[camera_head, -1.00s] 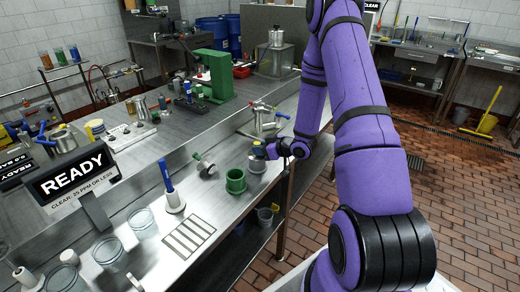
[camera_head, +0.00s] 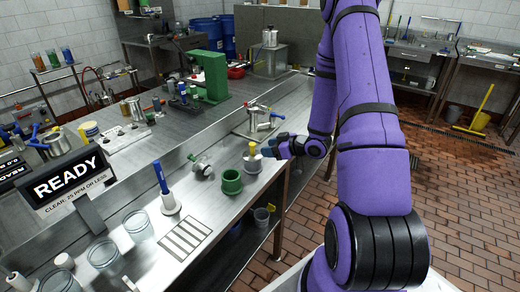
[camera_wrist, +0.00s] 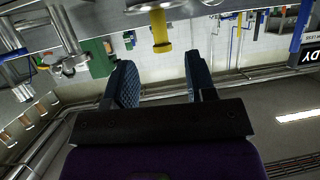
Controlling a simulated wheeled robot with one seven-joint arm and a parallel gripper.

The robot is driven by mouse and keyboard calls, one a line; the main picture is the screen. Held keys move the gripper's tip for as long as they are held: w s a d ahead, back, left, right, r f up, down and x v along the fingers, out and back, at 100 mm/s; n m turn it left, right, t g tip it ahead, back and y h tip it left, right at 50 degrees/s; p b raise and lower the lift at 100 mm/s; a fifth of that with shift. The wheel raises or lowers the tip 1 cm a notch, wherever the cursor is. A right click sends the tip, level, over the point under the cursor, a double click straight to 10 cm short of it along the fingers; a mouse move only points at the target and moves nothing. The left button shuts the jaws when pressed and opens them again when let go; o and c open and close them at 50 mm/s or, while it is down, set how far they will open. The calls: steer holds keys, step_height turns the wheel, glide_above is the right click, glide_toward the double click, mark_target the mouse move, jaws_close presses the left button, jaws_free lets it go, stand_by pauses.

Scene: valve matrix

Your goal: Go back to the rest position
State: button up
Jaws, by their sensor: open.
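My gripper (camera_head: 268,150) is at the end of my purple arm, over the right edge of the steel bench (camera_head: 215,212). In the wrist view, its two blue ribbed fingers (camera_wrist: 159,68) stand apart with nothing between them. A metal fitting with a yellow stem (camera_head: 252,152) stands on the bench just left of the fingertips. The yellow stem (camera_wrist: 160,30) also shows in the wrist view, beyond the fingers and apart from them.
A green cup (camera_head: 232,182), a valve with a green handle (camera_head: 201,167) and a blue-handled tool in a white holder (camera_head: 165,187) stand left of my gripper. The tiled floor (camera_head: 450,205) to the right is clear.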

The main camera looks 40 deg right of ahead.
steer(key=shift+v, duration=2.05)
steer(key=a+r+m+g+h, duration=0.1)
steer(key=a+r+g+h, duration=0.2)
steer(key=r, duration=0.8)
steer(key=a+r+m+h, duration=0.2)
steer(key=r+h, duration=0.3)
steer(key=r, duration=0.6)
steer(key=s+a+r+g, duration=0.1)
steer(key=s+a+r, duration=0.2)
steer(key=s+a, duration=0.2)
steer(key=s+a+r+m+g+y, duration=0.1)
steer(key=s+a+r, duration=0.2)
steer(key=s, duration=0.8)
steer(key=s+a+r+m+g+y, duration=0.1)
steer(key=s+a+r, duration=0.3)
steer(key=s+a, duration=0.3)
steer(key=shift+s+g, duration=0.4)
steer(key=shift+s, duration=0.25)
steer(key=shift+a+r, duration=0.1)
steer(key=shift+r, duration=0.05)
